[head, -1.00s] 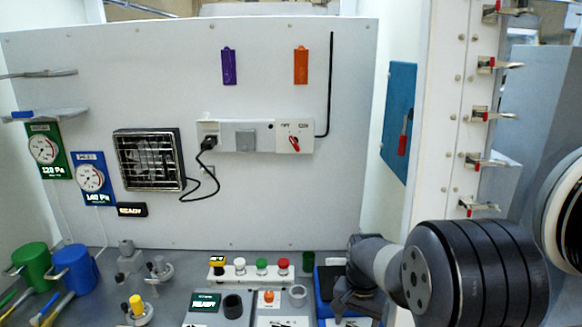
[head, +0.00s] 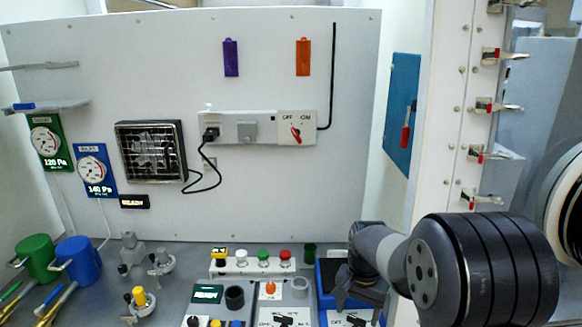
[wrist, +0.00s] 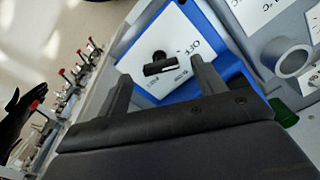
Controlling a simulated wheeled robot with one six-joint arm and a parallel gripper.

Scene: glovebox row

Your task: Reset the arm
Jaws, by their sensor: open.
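My gripper (head: 358,292) is at the lower right of the head view, at the end of my dark grey arm, above a blue-framed box (head: 325,290). In the wrist view my gripper (wrist: 160,78) is open, with its two fingers apart and nothing between them. Past the fingers is the box's white panel with a black rotary knob (wrist: 160,64) and the lettering "OFF". I cannot tell how far the fingertips are from the panel.
A strip of coloured buttons (head: 250,265) and several small devices stand left of my gripper. A green mug (head: 36,257) and a blue mug (head: 78,260) stand far left. A white frame with red-tipped clamps (head: 488,105) rises at the right. The back wall holds a fan (head: 150,150).

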